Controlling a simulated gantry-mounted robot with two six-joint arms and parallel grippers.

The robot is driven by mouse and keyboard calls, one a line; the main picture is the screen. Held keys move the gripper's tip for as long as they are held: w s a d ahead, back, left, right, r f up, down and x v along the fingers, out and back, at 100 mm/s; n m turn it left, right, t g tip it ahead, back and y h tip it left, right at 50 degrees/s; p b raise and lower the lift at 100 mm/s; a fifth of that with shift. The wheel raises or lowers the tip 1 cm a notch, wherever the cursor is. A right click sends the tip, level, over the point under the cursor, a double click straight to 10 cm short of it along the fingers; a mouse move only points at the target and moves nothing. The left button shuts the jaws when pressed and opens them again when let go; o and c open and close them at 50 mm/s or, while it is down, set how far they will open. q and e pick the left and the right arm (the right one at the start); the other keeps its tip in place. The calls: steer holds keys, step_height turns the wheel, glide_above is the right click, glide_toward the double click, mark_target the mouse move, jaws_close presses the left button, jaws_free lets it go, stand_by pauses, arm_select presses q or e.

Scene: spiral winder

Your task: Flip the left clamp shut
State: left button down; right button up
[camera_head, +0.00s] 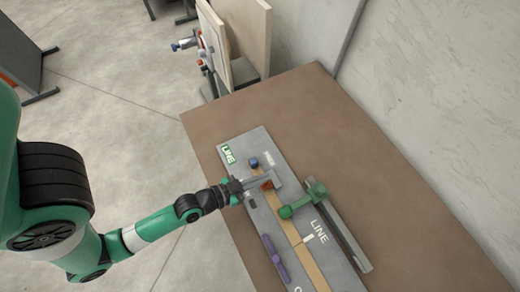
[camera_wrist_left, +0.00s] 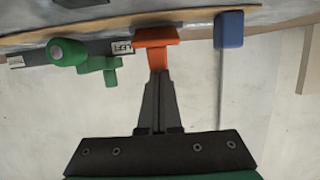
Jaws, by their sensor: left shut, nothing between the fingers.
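My left gripper (camera_head: 258,182) reaches over the grey board (camera_head: 232,141) from the left. Its fingers are closed together and empty, and they show in the left wrist view (camera_wrist_left: 160,78). An orange-red piece (camera_head: 267,185) is right at the fingertips; in the wrist view (camera_wrist_left: 156,37) it overlaps the tips, and I cannot tell whether they touch. A blue-ended piece (camera_head: 254,162) lies just beyond, with a grey bar in the wrist view (camera_wrist_left: 228,30). My right gripper is out of view.
A green part (camera_head: 303,199) stands on the board's right side, beside a grey rail (camera_head: 347,235). A purple bar (camera_head: 274,257) lies nearer the front. A tan strip (camera_head: 296,239) runs along the board. The brown table (camera_head: 310,105) is clear behind and to the right.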

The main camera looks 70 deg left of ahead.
arm_select(q)
steer(key=shift+s+d+f+b, duration=0.1)
steer(key=shift+s+f+b, duration=0.2)
steer(key=shift+s+f, duration=0.3)
steer(key=shift+s+r, duration=0.1)
steer(key=shift+w+r+p, duration=0.15)
steer(key=shift+w+p, duration=0.15)
steer(key=shift+w, duration=0.1)
steer(key=shift+w+p, duration=0.3)
steer(key=shift+w, duration=0.35)
arm_select(e)
steer(key=shift+s+r, duration=0.1)
steer(key=shift+s, duration=0.3)
